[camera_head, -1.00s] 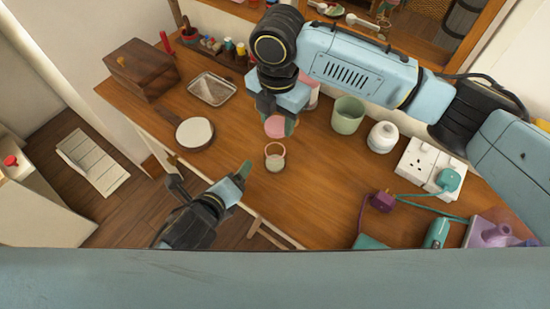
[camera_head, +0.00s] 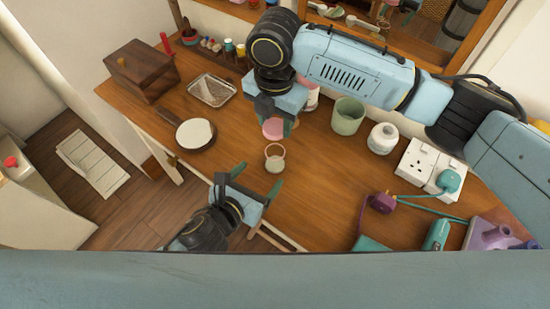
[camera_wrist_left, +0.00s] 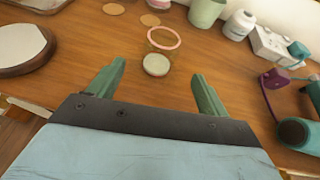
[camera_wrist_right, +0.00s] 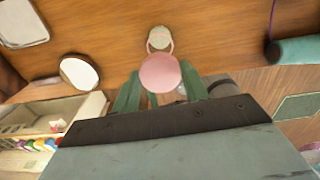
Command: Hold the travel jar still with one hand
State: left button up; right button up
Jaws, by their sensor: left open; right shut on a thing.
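The travel jar (camera_head: 274,165) looks like a small see-through jar with a pinkish rim and a pale bottom. It stands upright on the wooden desk and also shows in the left wrist view (camera_wrist_left: 156,65) and the right wrist view (camera_wrist_right: 159,38). My left gripper (camera_head: 257,179) is open and empty on the near side of the jar. Its two fingers point toward the jar, one to each side, apart from it. My right gripper (camera_wrist_right: 160,86) is shut on a pink round piece (camera_head: 272,128), held beyond the jar in the head view. Part of this gripper is hidden by its arm.
A round dish with a handle (camera_head: 195,133), a metal tray (camera_head: 212,89) and a wooden box (camera_head: 142,71) are on the left. A green cup (camera_head: 348,116), a white bottle (camera_head: 382,138), sockets (camera_head: 418,163) and cables are on the right. Bare desk (camera_head: 320,185) lies right of the jar.

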pick_arm(q)
jog(key=x, duration=1.1)
jog(key=c, duration=1.5)
pick_arm(e)
send_over(276, 142)
jog(key=s, duration=0.2)
jog(key=shift+w+f, duration=0.1)
jog(key=shift+f, duration=2.4)
jog(key=shift+f, duration=0.1)
jog(key=shift+f, duration=0.8)
jog(key=shift+f, duration=0.55)
pick_arm(q)
grip_shut()
pick_arm(e)
jog(key=m, duration=0.6)
